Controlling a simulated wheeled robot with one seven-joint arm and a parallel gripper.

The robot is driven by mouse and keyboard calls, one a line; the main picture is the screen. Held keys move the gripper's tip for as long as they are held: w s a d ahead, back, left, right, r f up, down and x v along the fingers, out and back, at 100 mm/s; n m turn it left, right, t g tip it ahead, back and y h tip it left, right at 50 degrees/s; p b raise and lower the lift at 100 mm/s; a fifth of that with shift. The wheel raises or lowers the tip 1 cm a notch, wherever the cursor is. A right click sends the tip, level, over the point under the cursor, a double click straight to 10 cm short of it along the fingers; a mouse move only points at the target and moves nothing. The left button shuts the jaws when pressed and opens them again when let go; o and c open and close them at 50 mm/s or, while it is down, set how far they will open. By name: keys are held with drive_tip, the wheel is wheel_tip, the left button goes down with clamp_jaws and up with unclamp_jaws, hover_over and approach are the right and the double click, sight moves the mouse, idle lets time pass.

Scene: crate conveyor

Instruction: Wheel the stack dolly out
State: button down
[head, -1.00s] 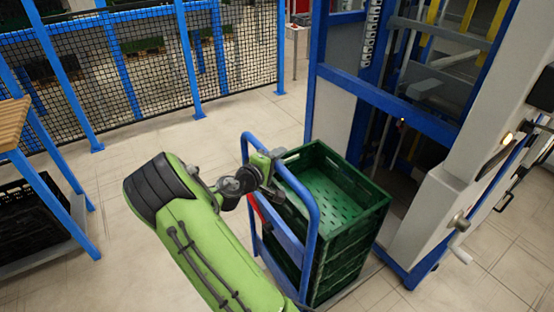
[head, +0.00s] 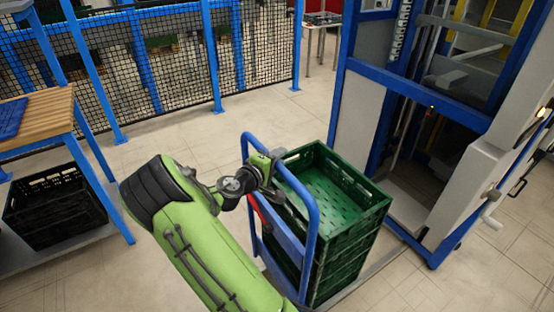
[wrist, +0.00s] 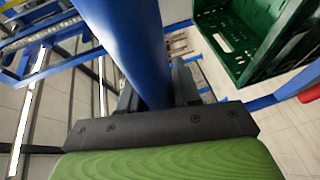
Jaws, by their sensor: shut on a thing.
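The stack dolly has a blue tubular push handle (head: 312,225) and carries a stack of green crates (head: 345,240). The top crate looks empty. My gripper (head: 266,165) is shut on the upper bar of the handle. In the wrist view the blue handle tube (wrist: 125,40) passes between the dark fingers of my gripper (wrist: 158,88), and a green crate (wrist: 245,35) shows beyond it. The dolly stands on the floor in front of the blue-framed machine, apart from its opening. Its wheels are hidden.
The blue-framed machine (head: 400,95) with a grey side unit (head: 480,165) stands at the right. A wooden-topped bench (head: 40,118) with a black crate (head: 55,205) below is at the left. A mesh fence (head: 170,65) runs behind. The tiled floor between is clear.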

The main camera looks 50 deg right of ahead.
drive_tip(key=shift+a, duration=0.25)
drive_tip(key=c, duration=0.9)
unclamp_jaws()
drive_tip(key=shift+d, duration=0.1)
drive_tip(key=a+r, duration=0.1)
drive_tip(key=a, duration=0.4)
drive_tip(key=s+a+r+p, duration=0.1)
drive_tip(key=a, duration=0.4)
drive_tip(key=a+p, duration=0.1)
drive_tip(key=a, duration=0.4)
drive_tip(key=shift+s+a+r, duration=0.2)
drive_tip(key=shift+a+r, duration=0.05)
drive_tip(key=shift+r, duration=0.15)
